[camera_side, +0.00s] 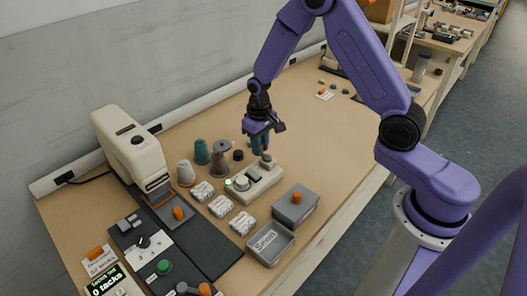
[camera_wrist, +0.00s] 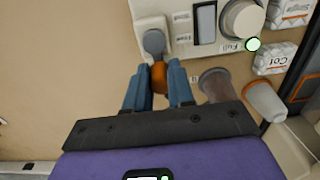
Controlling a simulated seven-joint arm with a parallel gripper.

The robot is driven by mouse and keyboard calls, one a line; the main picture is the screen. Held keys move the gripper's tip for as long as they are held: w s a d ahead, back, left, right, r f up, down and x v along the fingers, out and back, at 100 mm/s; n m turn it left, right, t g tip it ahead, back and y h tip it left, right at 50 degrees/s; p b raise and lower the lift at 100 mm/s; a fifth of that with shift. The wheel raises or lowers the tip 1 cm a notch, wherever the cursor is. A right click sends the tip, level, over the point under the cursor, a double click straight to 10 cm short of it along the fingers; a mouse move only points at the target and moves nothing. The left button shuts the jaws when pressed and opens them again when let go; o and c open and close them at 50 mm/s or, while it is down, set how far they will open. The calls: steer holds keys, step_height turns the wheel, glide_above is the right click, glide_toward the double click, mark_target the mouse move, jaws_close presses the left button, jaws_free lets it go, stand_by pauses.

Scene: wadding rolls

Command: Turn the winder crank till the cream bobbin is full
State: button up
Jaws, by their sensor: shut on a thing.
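The cream winder (camera_side: 262,184) sits on the bench, and its top shows in the wrist view (camera_wrist: 178,48). Its crank has a grey hub (camera_wrist: 154,42) and an orange knob (camera_wrist: 159,76). My gripper (camera_wrist: 158,72) is shut on the orange knob, a blue finger on each side. In the side view my gripper (camera_side: 260,150) is over the winder's far end. The pale bobbin (camera_wrist: 243,20) is on the winder's other end, partly cut off by the frame. A green lamp (camera_wrist: 253,44) glows beside the word "Full".
Several thread cones, including a teal one (camera_side: 201,152) and a brown one (camera_side: 219,163), stand left of the winder. White packs (camera_side: 221,206), a grey tray (camera_side: 270,243) and a grey box (camera_side: 295,206) lie in front. A cream sewing machine (camera_side: 130,145) stands left.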

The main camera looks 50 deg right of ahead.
steer(key=o, duration=0.8)
steer(key=shift+c, duration=0.2)
steer(key=shift+r, duration=3.5)
